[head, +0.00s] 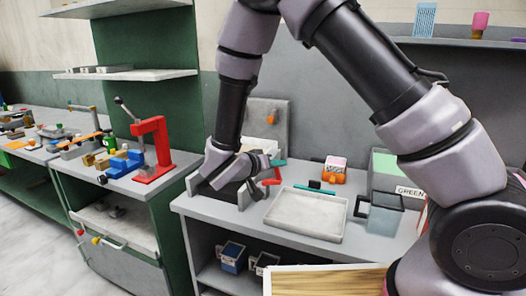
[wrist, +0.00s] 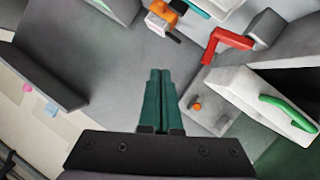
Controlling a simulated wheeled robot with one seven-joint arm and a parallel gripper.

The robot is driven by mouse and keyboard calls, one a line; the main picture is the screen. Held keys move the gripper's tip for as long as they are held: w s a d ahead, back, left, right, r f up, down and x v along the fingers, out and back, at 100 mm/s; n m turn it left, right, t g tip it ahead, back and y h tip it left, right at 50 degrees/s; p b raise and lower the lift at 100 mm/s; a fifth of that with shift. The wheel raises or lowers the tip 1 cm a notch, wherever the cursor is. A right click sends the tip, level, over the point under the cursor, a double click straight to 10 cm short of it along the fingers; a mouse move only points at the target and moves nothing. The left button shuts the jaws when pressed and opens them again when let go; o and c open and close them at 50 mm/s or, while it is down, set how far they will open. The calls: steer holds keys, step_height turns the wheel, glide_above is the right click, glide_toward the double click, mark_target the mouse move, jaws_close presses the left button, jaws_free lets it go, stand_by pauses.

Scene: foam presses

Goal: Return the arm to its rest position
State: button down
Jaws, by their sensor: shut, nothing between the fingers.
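My arm reaches across the head view, bent high and then down to the grey bench (head: 235,222).
A pale tray (head: 308,214) lies on the bench, with an orange and white item (head: 334,170) behind it. A bin labelled GREEN (head: 385,160) stands to the right. A red press (head: 152,150) stands on the left bench. The wrist view shows a red lever (wrist: 226,42) and a green handle (wrist: 288,112).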

steer(key=s+d+r+m+g+y, duration=0.2)
steer(key=s+d+r+g, duration=0.3)
steer(key=d, duration=0.4)
steer(key=s+d+r+m+g+y, duration=0.1)
steer(key=s+d+r+g, duration=0.25)
steer(key=d+r, duration=0.5)
steer(key=s+d+r+t+y, duration=0.2)
steer(key=s+r+t+y, duration=0.3)
steer(key=s+r+y, duration=0.3)
step_height(320, 180, up, 4)
steer(key=shift+s+d+r+n, duration=0.2)
steer(key=shift+s+d+n, duration=0.1)
steer(key=shift+s+n, duration=0.15)
